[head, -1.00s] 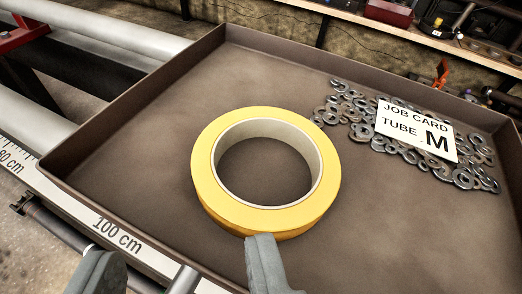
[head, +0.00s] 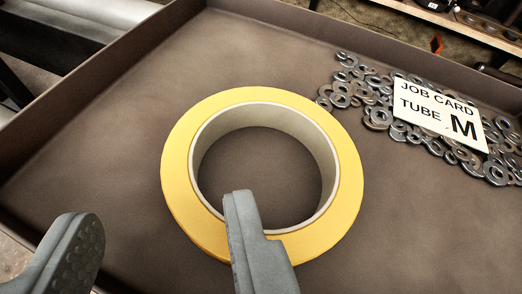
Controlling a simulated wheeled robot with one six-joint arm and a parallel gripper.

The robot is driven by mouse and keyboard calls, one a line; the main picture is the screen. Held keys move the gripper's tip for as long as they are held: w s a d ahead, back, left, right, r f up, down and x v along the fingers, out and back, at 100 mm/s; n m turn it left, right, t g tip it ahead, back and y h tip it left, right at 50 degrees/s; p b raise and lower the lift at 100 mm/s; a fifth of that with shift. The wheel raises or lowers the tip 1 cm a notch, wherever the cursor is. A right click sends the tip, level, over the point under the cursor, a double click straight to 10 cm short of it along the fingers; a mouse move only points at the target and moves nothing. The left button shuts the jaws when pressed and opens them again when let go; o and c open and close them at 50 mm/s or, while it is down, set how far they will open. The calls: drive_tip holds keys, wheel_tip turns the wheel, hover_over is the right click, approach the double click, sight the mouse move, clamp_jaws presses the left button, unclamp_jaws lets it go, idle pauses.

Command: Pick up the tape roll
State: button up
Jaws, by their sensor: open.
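The yellow tape roll (head: 340,180) lies flat on the bottom of a brown tray (head: 130,120), with its pale inner core facing up. My gripper (head: 160,222) is open. Its right finger overlaps the near rim of the roll in the picture, with the tip over the edge of the hole. Its left finger is off to the left of the roll, over the tray's near left side. The roll's near rim shows between the fingers, close to the right one. I cannot tell whether the right finger touches the roll.
Several loose metal washers (head: 345,92) lie in the tray at the upper right. A white card reading "JOB CARD TUBE M" (head: 440,112) rests on them. The tray's raised wall (head: 100,60) runs along the left and back. The tray floor left of the roll is bare.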

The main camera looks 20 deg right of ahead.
sight(179, 176)
drive_tip(key=shift+d+x, duration=0.2)
drive_tip(key=shift+x, duration=2.2)
drive_tip(key=shift+f, duration=0.1)
clamp_jaws()
